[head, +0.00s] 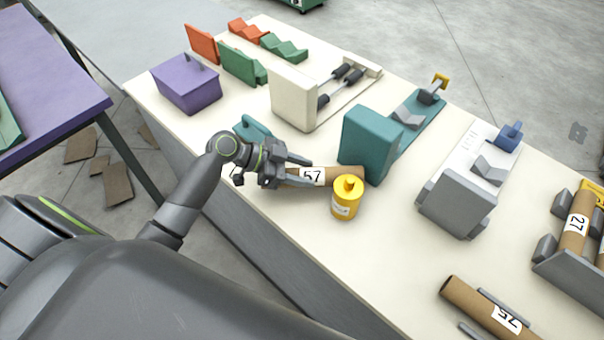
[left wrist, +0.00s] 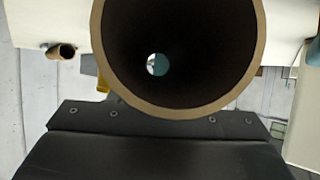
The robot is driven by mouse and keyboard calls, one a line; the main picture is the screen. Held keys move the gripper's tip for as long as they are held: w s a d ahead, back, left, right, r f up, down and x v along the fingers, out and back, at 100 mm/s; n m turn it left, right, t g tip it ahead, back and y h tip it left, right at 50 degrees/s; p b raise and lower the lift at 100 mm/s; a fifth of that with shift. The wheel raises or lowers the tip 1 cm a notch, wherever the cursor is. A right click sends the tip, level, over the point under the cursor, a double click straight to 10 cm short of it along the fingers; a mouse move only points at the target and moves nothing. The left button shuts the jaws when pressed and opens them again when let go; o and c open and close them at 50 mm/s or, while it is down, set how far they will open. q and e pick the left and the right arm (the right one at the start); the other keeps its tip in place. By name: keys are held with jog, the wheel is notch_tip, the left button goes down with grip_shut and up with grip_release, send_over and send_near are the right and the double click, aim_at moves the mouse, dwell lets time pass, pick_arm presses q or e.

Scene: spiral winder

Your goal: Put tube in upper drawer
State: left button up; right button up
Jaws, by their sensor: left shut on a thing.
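A brown cardboard tube (head: 347,173) with a white label reading 57 lies level over the white table, in front of the teal machine. My left gripper (head: 303,174) is shut on the tube's left part, fingers on either side. In the left wrist view the tube (left wrist: 259,45) shows its open end very close to the camera, with light at the far end. Whether the tube touches the table is unclear. No upper drawer can be made out in either view. My right gripper is not in view.
A yellow canister (head: 346,199) stands close in front of the tube. The teal machine (head: 371,141) is just behind it. A grey machine (head: 459,200), a tube labelled 75 (head: 467,301) and a tube labelled 27 (head: 576,220) are to the right. A purple box (head: 187,85) is at left.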

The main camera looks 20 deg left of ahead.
pick_arm(q)
jog(key=shift+f, duration=1.15)
jog(key=o, duration=0.5)
jog(key=shift+f, duration=0.15)
jog(key=o, duration=0.5)
jog(key=shift+r, duration=0.2)
